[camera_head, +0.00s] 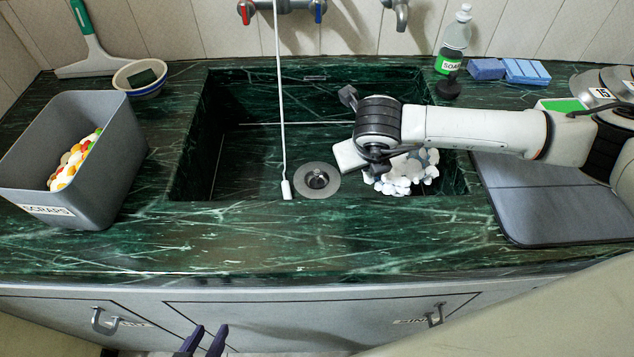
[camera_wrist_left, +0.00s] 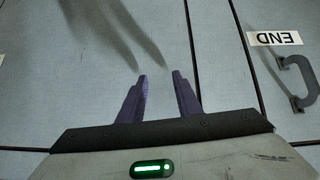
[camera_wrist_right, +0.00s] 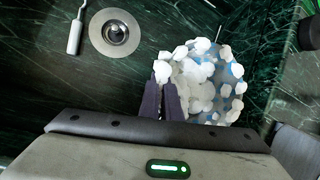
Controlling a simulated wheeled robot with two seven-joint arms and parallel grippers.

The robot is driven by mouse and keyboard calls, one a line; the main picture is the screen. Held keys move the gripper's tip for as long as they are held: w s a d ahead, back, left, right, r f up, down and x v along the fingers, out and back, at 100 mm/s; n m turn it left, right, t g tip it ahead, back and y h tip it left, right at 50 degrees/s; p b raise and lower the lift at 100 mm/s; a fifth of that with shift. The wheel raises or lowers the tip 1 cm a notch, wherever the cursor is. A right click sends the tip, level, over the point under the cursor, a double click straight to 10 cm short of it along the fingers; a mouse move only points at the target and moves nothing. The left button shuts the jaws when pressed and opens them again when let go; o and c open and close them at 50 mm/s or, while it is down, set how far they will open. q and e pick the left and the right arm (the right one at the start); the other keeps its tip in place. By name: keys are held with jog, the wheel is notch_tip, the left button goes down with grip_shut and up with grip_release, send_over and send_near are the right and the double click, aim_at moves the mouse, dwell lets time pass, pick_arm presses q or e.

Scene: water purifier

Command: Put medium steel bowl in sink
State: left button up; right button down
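Steel round ware (camera_head: 612,84) with a "15" label sits at the right edge in the head view, cut off and partly behind my right arm. I cannot tell if the medium steel bowl is among it. The green marble sink (camera_head: 245,150) has a round drain (camera_head: 317,180). My right gripper (camera_wrist_right: 161,78) is over the sink, its fingers close together at the left edge of a foam-covered bluish item (camera_wrist_right: 205,85). I cannot tell if it grips that item. My left gripper (camera_head: 205,338) is open and empty before the cabinet fronts.
A grey scraps bin (camera_head: 110,165) and a small bowl with a dark sponge (camera_head: 140,76) stand left of the sink. A soap bottle (camera_head: 455,40) and blue sponges (camera_head: 525,71) stand behind right. A grey mat (camera_head: 545,205) lies right. A thin white cord hangs into the sink.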

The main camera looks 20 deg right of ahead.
jog(key=f+m, duration=0.1)
jog(key=w+f+m+h, duration=0.1)
jog(key=m, duration=0.1)
jog(key=shift+w+d+f+g+b, duration=0.15)
jog(key=shift+w+g+b, duration=0.15)
jog(key=shift+g, duration=0.1)
notch_tip(320, 180, down, 10)
jog(key=c, duration=2)
grip_release()
jog(key=v, duration=1.2)
